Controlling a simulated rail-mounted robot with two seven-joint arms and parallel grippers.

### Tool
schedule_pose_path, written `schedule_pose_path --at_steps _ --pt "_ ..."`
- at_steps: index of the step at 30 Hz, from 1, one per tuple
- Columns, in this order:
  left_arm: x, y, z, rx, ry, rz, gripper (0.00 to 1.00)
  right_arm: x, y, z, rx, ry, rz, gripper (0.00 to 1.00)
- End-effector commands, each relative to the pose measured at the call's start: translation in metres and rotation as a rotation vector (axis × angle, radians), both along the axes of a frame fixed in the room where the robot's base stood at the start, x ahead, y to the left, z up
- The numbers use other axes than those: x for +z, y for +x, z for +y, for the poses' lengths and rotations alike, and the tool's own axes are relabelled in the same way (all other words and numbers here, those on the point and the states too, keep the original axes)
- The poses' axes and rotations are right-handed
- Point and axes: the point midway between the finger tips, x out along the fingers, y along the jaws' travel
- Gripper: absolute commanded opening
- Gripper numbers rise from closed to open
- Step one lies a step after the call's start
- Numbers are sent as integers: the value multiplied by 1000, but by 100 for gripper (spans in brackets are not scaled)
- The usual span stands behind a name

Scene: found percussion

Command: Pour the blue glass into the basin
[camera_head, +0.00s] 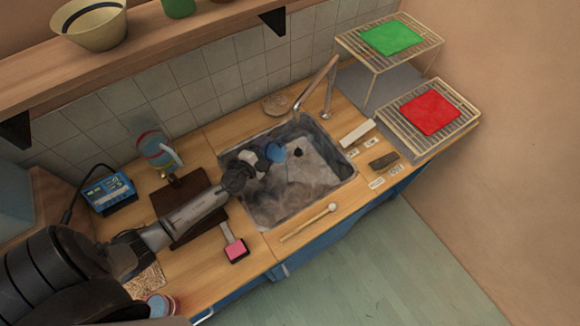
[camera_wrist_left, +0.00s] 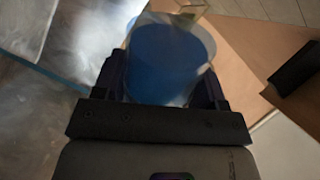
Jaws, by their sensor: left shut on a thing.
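My left gripper (camera_head: 258,160) reaches over the sink basin (camera_head: 305,190) from the left. It is shut on the blue glass (camera_head: 275,152), held above the basin's left part. In the left wrist view the blue glass (camera_wrist_left: 165,62) sits between the two fingers of my left gripper (camera_wrist_left: 162,85), and its blue contents show. In the head view the glass looks tilted, but I cannot tell how far. No stream of liquid can be made out. The basin is grey metal with a dark drain. My right gripper does not show.
A faucet (camera_head: 327,88) stands behind the basin. A mallet (camera_head: 310,222) lies in front of it. A pitcher (camera_head: 155,150), a dark board (camera_head: 180,198) and a pink-headed tool (camera_head: 235,247) are left. Wire racks with green (camera_head: 392,38) and red (camera_head: 430,112) cloths stand right.

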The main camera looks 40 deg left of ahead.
Motion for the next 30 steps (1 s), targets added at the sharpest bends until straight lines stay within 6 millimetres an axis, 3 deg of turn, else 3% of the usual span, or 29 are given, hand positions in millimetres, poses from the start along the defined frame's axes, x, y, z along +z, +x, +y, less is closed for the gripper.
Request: schedule_pose_path --at_steps 30 --pt "8 1 -1 0 111 15 30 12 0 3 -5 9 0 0"
